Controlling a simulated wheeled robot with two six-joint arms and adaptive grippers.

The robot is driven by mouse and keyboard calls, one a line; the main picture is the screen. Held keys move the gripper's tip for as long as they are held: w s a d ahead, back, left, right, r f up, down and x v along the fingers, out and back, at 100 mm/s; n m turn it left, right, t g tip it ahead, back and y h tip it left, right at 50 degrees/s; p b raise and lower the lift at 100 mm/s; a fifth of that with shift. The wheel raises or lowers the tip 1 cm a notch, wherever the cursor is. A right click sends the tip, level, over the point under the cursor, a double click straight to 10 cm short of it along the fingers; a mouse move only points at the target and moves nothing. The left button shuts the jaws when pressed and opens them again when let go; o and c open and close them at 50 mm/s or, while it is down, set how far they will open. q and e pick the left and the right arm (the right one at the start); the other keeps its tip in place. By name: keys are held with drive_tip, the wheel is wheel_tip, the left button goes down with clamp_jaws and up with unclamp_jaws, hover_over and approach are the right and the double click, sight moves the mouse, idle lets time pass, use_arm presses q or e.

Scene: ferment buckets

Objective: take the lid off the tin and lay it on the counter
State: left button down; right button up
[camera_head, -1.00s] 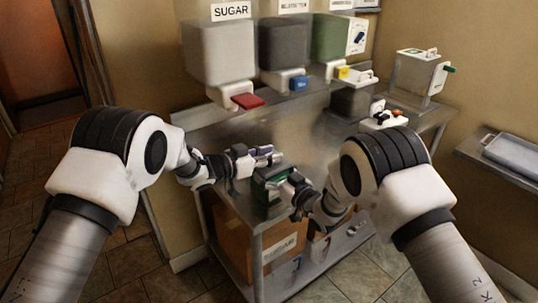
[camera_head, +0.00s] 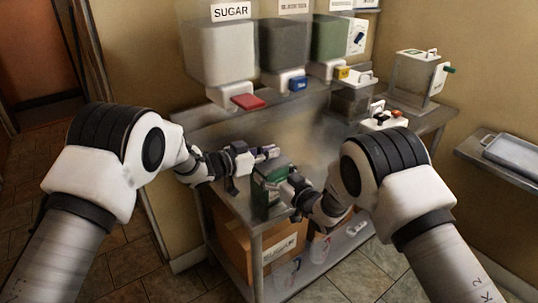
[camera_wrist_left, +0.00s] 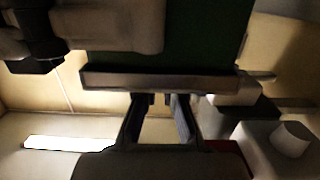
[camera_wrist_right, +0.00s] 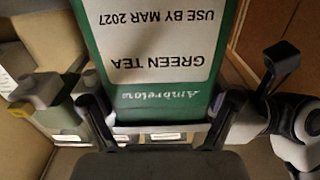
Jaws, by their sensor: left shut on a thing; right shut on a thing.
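The green tin (camera_head: 261,194) stands upright at the counter's near left end. In the right wrist view the tin (camera_wrist_right: 158,75) has a white GREEN TEA label. My right gripper (camera_head: 285,188) is shut on the tin's body, with a finger on each side. The grey lid (camera_wrist_left: 160,80) shows as a flat plate at the tin's top, and also in the right wrist view (camera_wrist_right: 160,129). My left gripper (camera_head: 270,153) is above the tin, its fingers (camera_wrist_left: 160,103) shut on the lid. I cannot tell whether a gap separates lid and tin.
The metal counter (camera_head: 310,148) is clear behind the tin. Dispensers, one marked SUGAR (camera_head: 219,53), line the back, with a red lever (camera_head: 248,101) low in front. A clear box (camera_head: 417,76) stands at the back right. A cardboard box (camera_head: 250,248) sits on the shelf below.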

use_arm(q)
drive_tip(key=shift+r, duration=0.6)
use_arm(e)
drive_tip(key=shift+f, duration=0.15)
use_arm(q)
drive_tip(key=shift+r, duration=1.95)
use_arm(e)
drive_tip(key=o, duration=1.4)
use_arm(q)
drive_tip(key=shift+w, duration=0.1)
use_arm(e)
drive_tip(key=shift+o, duration=0.2)
drive_tip(key=shift+w, duration=0.1)
